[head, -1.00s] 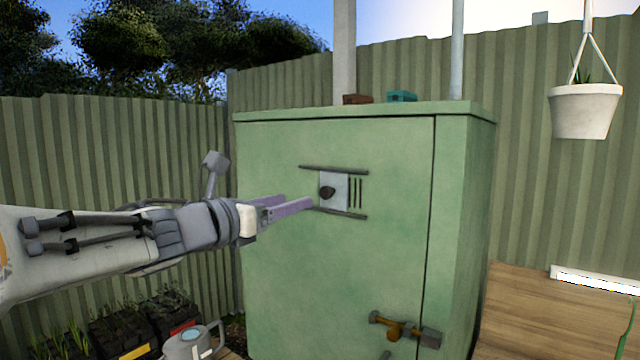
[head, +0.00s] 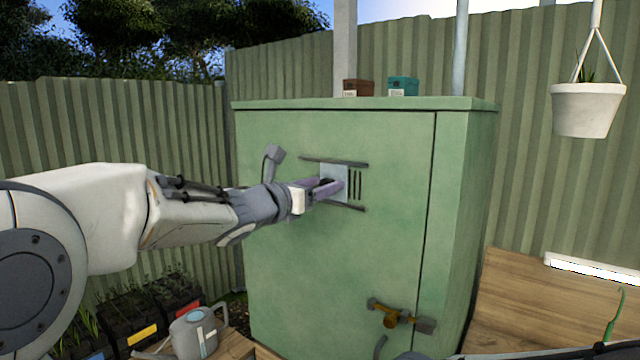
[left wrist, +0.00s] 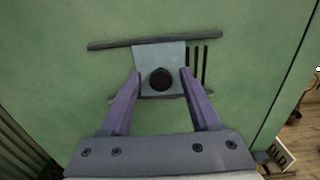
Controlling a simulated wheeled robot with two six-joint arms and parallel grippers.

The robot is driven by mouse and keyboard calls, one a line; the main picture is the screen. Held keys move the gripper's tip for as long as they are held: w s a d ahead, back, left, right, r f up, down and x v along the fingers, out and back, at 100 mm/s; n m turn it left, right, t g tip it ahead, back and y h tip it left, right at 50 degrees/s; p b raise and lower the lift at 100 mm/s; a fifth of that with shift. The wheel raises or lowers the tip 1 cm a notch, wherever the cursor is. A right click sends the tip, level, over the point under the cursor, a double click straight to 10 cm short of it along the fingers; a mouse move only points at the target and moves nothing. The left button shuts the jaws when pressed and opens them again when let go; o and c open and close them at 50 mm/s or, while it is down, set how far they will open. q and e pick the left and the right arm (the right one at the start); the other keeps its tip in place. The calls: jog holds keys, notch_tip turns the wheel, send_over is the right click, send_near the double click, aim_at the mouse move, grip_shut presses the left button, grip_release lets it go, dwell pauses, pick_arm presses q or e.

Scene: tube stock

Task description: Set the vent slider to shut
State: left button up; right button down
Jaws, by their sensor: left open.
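The vent slider (head: 342,182) is a pale grey plate with a dark round knob, set between two dark rails on the green cabinet door (head: 300,260). Several dark vent slots (head: 356,186) show uncovered to its right. In the left wrist view the slider plate (left wrist: 150,54) shows its knob (left wrist: 161,79) between the fingertips. My left gripper (head: 332,186) is open, with its purple fingers on either side of the knob. I cannot tell whether either finger touches it. My right gripper is out of view.
A brown box (head: 358,88) and a teal box (head: 403,86) stand on top. A watering can (head: 195,332) and seedling trays (head: 135,318) are at lower left. A white pot (head: 586,108) hangs at right.

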pick_arm(q)
grip_shut()
dwell(1.3)
